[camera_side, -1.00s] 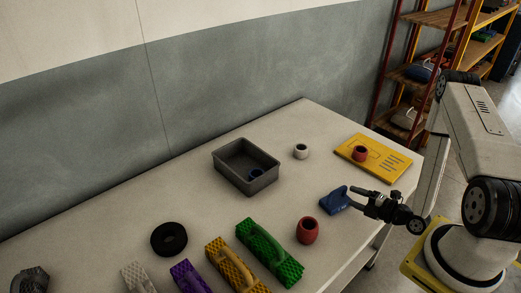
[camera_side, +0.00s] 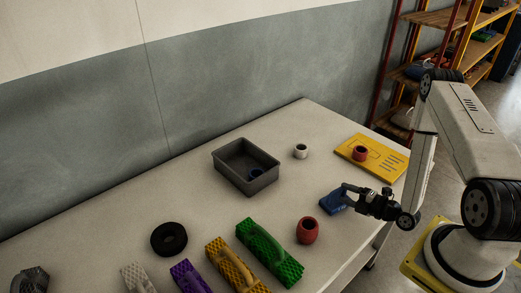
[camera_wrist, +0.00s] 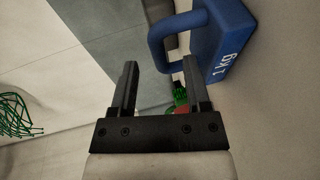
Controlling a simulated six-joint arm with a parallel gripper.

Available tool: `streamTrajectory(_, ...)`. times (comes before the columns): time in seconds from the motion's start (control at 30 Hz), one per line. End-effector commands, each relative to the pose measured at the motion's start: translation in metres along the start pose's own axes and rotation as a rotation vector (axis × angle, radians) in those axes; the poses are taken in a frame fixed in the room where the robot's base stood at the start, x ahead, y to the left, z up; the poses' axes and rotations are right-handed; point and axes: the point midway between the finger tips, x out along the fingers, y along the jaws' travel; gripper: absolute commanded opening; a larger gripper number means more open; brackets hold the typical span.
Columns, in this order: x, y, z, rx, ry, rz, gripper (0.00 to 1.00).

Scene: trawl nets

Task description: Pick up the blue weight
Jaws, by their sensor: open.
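The blue weight (camera_side: 331,204) lies on the pale table near its right side, with its handle end towards my gripper. In the wrist view the blue weight (camera_wrist: 228,38) shows at the upper right, marked "1 KG", with its looped handle at its left. My gripper (camera_side: 346,193) is open at the handle end of the weight. In the wrist view my gripper (camera_wrist: 160,68) has its fingers apart with nothing held between them. The right fingertip appears close to the handle; I cannot tell whether they touch. In the side view the fingers partly cover the handle.
A red pot (camera_side: 307,232) stands left of my gripper. A grey bin (camera_side: 262,185) holds a small dark blue item. A yellow board (camera_side: 385,163) bears another red pot (camera_side: 360,153). Green (camera_side: 287,268) and yellow (camera_side: 226,262) blocks lie at the front.

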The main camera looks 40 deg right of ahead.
Motion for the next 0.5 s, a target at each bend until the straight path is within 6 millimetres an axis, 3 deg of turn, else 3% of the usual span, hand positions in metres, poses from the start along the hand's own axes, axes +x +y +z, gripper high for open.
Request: streamTrajectory(0.5,0.041,0.000,0.000,-0.002,0.003,0.000,0.61)
